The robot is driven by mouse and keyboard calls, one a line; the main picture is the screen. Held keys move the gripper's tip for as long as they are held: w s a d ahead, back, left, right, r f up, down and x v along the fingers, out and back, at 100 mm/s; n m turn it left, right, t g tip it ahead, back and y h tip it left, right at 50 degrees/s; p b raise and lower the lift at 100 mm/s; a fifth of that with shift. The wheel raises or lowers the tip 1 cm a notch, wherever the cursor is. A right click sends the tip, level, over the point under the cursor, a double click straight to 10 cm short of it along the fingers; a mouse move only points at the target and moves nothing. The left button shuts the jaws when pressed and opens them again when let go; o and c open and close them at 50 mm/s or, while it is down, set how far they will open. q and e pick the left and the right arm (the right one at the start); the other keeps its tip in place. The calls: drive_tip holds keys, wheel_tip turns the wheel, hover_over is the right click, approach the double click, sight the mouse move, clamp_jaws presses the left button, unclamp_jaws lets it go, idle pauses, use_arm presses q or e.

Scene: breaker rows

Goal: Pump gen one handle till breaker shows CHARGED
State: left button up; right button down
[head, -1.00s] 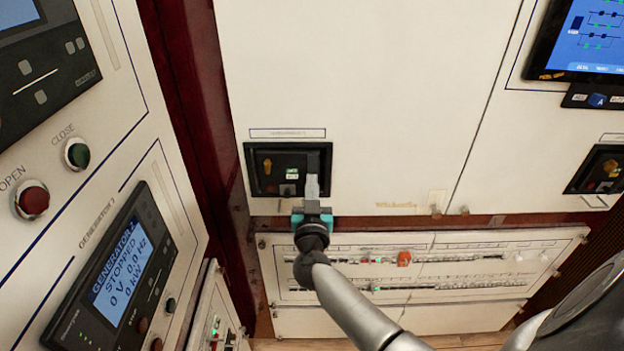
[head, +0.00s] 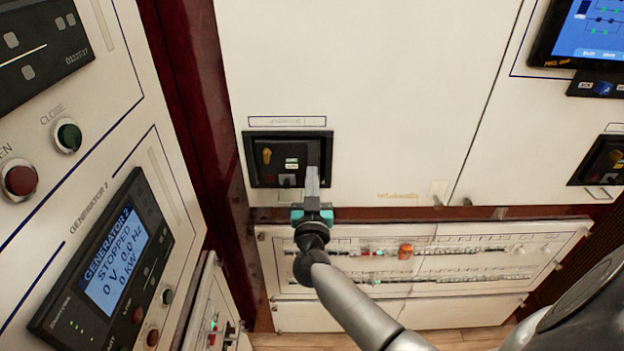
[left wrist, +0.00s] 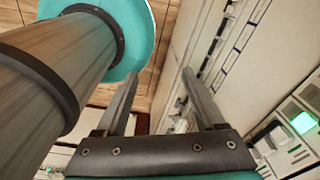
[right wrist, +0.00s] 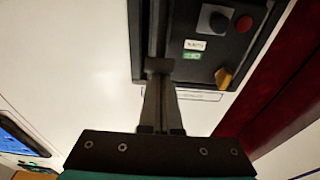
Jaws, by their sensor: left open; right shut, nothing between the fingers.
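A black breaker (head: 262,174) is set in the white cabinet in the head view; the label above it is too blurred to read. It also shows in the right wrist view (right wrist: 222,62), with a yellow knob, red and dark buttons, and small white and green flags whose text I cannot read. A dark upright handle (right wrist: 155,25) runs along one side of its face. My left gripper (left wrist: 160,85) is open and empty, away from the breaker.
A display (head: 114,260) at left reads GENERATOR 2, STOPPED, 0 V. Green (head: 68,137) and red (head: 20,180) buttons sit above it. A second breaker (head: 598,162) is at far right. A low switch panel (head: 450,282) lies below; bare cabinet front surrounds the breaker.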

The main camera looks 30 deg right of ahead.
wheel_tip(320, 180, down, 5)
drive_tip(key=s+a+t+h+b, duration=0.1)
drive_tip(key=t+b, duration=0.5)
drive_tip(key=b, duration=1.2)
drive_tip(key=shift+s+a+f+h+b, duration=0.15)
drive_tip(key=shift+s+a+h+b, duration=0.2)
drive_tip(key=shift+s+h, duration=0.65)
drive_tip(key=shift+w+d, duration=0.1)
drive_tip(key=shift+w, duration=0.15)
wheel_tip(320, 180, up, 5)
drive_tip(key=p, duration=0.4)
drive_tip(key=b+v, duration=0.1)
drive_tip(key=v, duration=0.9)
drive_tip(key=shift+s+a+f, duration=0.15)
drive_tip(key=shift+a+f, duration=0.05)
